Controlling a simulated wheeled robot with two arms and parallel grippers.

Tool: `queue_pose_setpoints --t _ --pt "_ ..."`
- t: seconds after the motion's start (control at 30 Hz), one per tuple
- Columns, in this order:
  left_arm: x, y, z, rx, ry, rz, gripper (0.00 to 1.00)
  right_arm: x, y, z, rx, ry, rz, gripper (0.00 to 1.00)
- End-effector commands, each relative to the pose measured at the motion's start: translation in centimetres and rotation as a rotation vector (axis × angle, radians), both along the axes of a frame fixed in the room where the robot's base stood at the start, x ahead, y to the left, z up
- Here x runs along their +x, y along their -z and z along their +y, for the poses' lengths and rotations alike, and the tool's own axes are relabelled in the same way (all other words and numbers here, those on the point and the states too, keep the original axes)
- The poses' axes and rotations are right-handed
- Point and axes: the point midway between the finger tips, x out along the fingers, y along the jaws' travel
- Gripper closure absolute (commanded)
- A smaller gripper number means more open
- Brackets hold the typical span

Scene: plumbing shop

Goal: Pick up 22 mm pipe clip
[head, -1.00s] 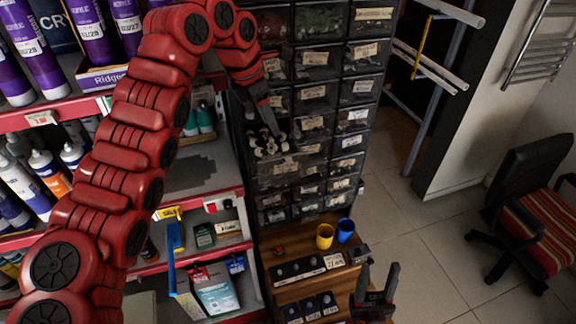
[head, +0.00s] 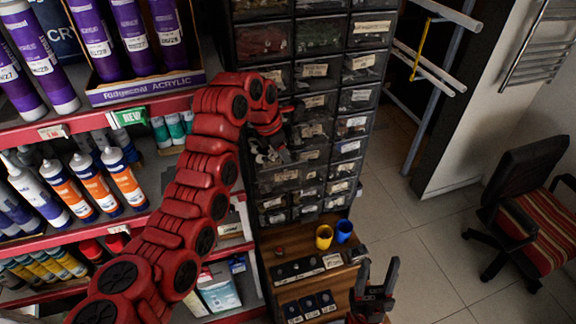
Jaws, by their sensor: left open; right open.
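The pale pipe clips (head: 262,156) lie in a small pulled-out drawer in the middle of the dark drawer cabinet. They are largely hidden behind my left gripper, and I cannot tell a 22 mm clip from the rest. My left gripper (head: 280,150) is open and points down at the drawer, over or just in front of the clips. I cannot tell whether it touches them. My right gripper (head: 378,275) is open, empty and pointing up at the bottom of the view, right of the wooden bench.
Shelves of tubes and bottles (head: 95,185) stand left of the cabinet (head: 345,100). A yellow cup (head: 324,237) and a blue cup (head: 344,231) stand on the wooden bench (head: 290,251) below. A striped chair (head: 540,215) is at the right, with clear floor before it.

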Motion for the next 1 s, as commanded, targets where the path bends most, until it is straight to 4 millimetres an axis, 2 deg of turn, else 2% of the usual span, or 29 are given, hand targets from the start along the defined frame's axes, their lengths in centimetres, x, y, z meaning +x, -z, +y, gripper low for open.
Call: queue_pose_setpoints --t 0.1,0.2,0.43,0.47,0.73,1.0 --pt "0.1 1.1 -0.5 0.0 0.0 0.003 0.51 0.0 -1.3 0.0 0.0 0.0 0.0 0.5" --pt "0.2 2.2 -0.6 0.002 0.001 0.003 0.51 0.0 -1.5 0.0 0.0 0.0 0.0 0.5" --pt "0.3 2.5 -0.6 0.002 0.0 0.0 0.51 0.0 -1.4 0.0 0.0 0.0 0.0 0.5" --pt "0.3 2.5 -0.6 0.002 0.0 0.0 0.52 0.0 -1.4 0.0 0.0 0.0 0.0 0.5" --pt "0.3 2.5 -0.6 0.002 0.0 0.0 1.0 0.0 -1.4 0.0 0.0 0.0 0.0 0.5" --pt "0.3 2.4 -0.6 0.001 0.0 0.0 1.0 0.0 -1.4 0.0 0.0 0.0 0.0 0.5"
